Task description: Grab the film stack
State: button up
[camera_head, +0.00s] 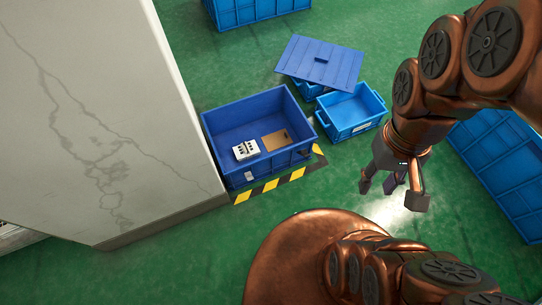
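A small white stack with dark marks on top (246,150), which looks like the film stack, lies inside a dark blue crate (229,112) on the floor, toward its front left. A flat brown piece (276,140) lies to its right in the same crate. My gripper (391,194) hangs from my copper-coloured arm to the right of the crate, well apart from the stack. Its dark fingers are spread and nothing shows between them.
A lighter blue bin (350,112) and a blue lid (320,63) lie behind and right of the crate. A pale marble-like block (100,110) stands close on the left. Yellow-black tape (270,186) edges the crate's front. Another blue crate (505,170) is at right.

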aim_at(245, 151)
jog(key=u, duration=0.75)
jog(key=i, duration=0.75)
jog(key=u, duration=3.4)
jog(key=k, duration=1.65)
jog(key=z, duration=0.8)
jog(key=i, duration=0.55)
